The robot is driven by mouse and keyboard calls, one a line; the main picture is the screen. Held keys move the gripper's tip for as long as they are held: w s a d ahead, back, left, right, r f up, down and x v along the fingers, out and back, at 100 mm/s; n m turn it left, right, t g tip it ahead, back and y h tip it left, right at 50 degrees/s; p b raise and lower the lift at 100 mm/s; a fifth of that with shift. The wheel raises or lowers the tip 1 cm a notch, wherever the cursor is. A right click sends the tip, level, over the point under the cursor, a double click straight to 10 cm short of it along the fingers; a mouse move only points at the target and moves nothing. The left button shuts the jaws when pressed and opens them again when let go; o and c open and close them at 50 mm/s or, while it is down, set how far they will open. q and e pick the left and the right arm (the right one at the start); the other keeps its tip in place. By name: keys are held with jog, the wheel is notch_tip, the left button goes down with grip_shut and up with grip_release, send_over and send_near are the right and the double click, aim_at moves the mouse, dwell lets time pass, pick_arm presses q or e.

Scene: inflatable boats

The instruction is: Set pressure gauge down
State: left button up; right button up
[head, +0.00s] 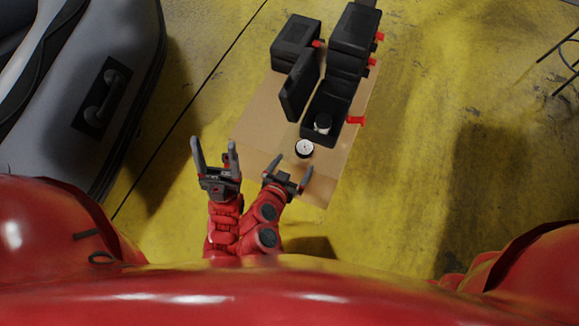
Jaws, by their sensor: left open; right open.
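The pressure gauge (304,148), a small round thing with a white dial and a dark rim, rests face up on the light brown top (258,124) near its front edge. My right gripper (291,168) is open, just on the near side of the gauge, with nothing between its fingers. Whether a fingertip touches the gauge I cannot tell. My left gripper (214,148) is open and empty, to the left of the brown top's front corner.
An open black case (337,100) with a red latch stands behind the gauge and holds a small dark and white item (322,123). More black cases (296,35) stand further back. A grey inflatable boat (125,45) lies at left. The yellow floor at right is mostly clear.

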jog(key=shift+v, duration=1.6)
